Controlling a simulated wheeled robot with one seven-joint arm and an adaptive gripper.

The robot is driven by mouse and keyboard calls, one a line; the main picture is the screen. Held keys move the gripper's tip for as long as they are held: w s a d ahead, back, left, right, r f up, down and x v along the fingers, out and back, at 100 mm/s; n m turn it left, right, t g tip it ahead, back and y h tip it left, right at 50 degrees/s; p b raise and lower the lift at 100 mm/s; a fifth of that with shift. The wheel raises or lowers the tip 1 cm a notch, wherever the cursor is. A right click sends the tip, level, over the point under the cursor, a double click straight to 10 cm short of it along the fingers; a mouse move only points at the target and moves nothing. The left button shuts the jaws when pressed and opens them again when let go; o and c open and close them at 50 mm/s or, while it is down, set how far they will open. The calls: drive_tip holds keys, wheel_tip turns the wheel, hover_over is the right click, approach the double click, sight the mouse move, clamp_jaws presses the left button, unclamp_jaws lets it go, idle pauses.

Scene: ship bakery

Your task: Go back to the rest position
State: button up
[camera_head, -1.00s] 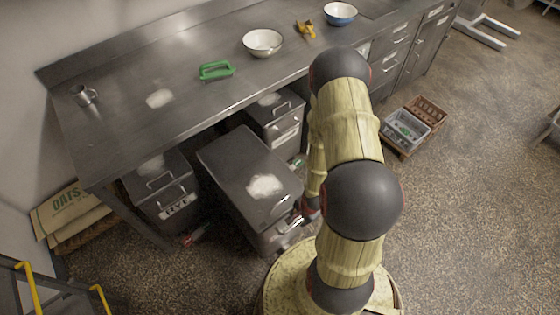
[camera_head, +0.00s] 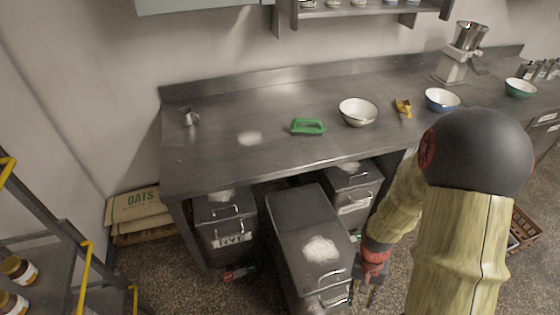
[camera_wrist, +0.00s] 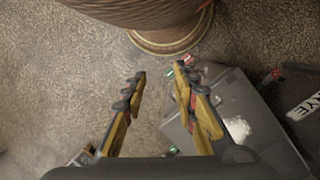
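My gripper (camera_head: 371,291) hangs low, pointing down, just right of the front end of a grey lidded bin (camera_head: 290,218) in the head view. My arm's large dark joint and pale wooden links cover the right of the head view.
A rack (camera_head: 62,262) is at left. Crates stand right, partly hidden.

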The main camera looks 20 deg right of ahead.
drive_tip(key=w+a+r+n+t, duration=0.1)
drive_tip(key=a+r, duration=0.3)
drive_tip(key=r, duration=0.8)
drive_tip(key=w+a+r+n+t, duration=0.2)
drive_tip(key=a+r+n+t, duration=0.2)
drive_tip(key=r, duration=0.8)
drive_tip(key=w+a+r+n+t, duration=0.2)
drive_tip(key=a+r, duration=0.4)
drive_tip(key=r, duration=0.6)
drive_tip(key=shift+n+t+h, duration=0.3)
drive_tip(key=shift+n+t, duration=0.1)
drive_tip(key=shift+t, duration=0.3)
